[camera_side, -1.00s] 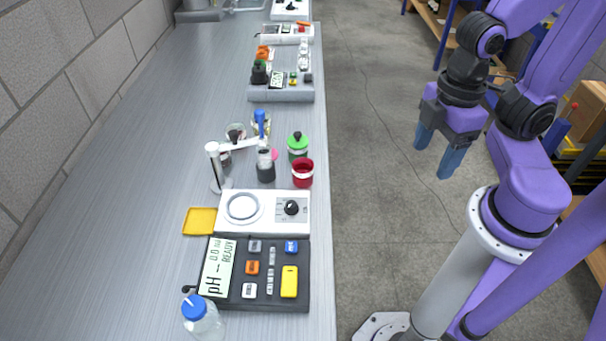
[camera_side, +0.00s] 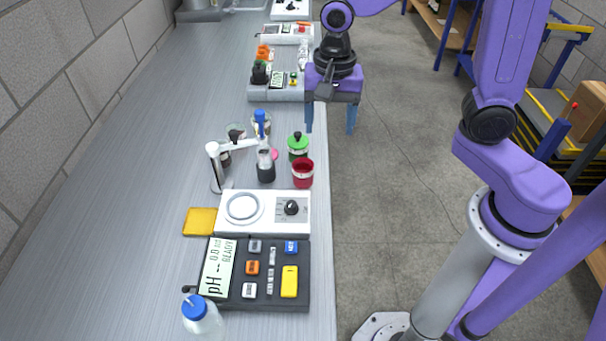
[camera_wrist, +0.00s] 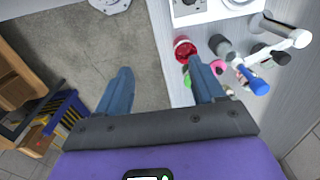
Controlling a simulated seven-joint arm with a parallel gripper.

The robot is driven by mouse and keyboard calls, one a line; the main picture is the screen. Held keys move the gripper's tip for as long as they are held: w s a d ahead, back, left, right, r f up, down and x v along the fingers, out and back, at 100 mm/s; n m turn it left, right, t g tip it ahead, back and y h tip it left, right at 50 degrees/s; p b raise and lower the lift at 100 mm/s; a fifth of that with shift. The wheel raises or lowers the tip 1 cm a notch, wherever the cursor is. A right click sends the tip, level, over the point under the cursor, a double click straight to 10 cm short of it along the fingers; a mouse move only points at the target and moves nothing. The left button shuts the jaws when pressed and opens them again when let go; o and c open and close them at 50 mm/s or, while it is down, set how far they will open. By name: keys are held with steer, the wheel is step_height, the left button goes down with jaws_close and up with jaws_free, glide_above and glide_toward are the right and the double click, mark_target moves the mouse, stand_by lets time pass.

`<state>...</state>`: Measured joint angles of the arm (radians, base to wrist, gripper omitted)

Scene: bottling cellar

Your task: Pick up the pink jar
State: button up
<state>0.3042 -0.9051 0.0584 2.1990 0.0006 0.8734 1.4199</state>
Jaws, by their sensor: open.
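The pink jar (camera_side: 274,154) shows only as a small pink patch in the side view, mostly hidden behind a dark bottle with a grey top (camera_side: 265,166). In the wrist view, the pink jar (camera_wrist: 242,74) shows as a pink patch beside a white arm with a blue piece. My gripper (camera_side: 331,119) is open and empty, fingers pointing down, to the right of the jar and around the bench edge. In the wrist view, the jar lies right of my right finger, outside the gap between the fingers (camera_wrist: 162,72).
A green-lidded jar (camera_side: 298,147) and a red cup (camera_side: 303,173) stand between the pink jar and the bench edge. A white stand (camera_side: 214,166) reaches its arm over the group. A white stirrer plate (camera_side: 262,210) and pH meter (camera_side: 228,300) lie nearer.

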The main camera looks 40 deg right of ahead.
steer(key=w+f+m, duration=0.2)
steer(key=w+m, duration=0.5)
steer(key=m, duration=0.5)
glide_toward(303, 168)
steer(key=f, duration=0.2)
steer(key=s+a+f, duration=0.1)
steer(key=f, duration=0.4)
steer(key=shift+s+a+f, duration=0.25)
steer(key=shift+a+f, duration=0.05)
steer(key=shift+a, duration=0.1)
steer(key=c, duration=0.9)
